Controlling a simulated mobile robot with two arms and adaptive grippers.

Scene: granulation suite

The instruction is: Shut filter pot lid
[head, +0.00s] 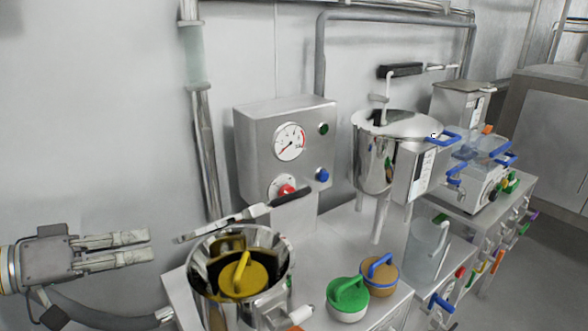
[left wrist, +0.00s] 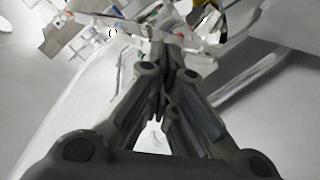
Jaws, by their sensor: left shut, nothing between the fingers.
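An open steel pot (head: 281,279) stands at the front of the bench, with a yellow round piece with a raised handle (head: 240,276) inside it. A thin pale bar with a black grip (head: 292,196) slants above its back rim. It may be part of this pot's raised lid, but I cannot tell. A second steel pot (head: 376,163) on legs stands farther back under a flat lid (head: 398,123). My left gripper (head: 149,247) is shut and empty, left of the front pot and apart from it. Its fingers also show in the left wrist view (left wrist: 163,72). My right gripper is not in view.
A grey gauge box (head: 252,145) stands behind the front pot. A green-lidded jar (head: 348,296) and an orange-lidded jar (head: 381,273) sit to its right. A vertical pipe (head: 205,145) runs down the wall.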

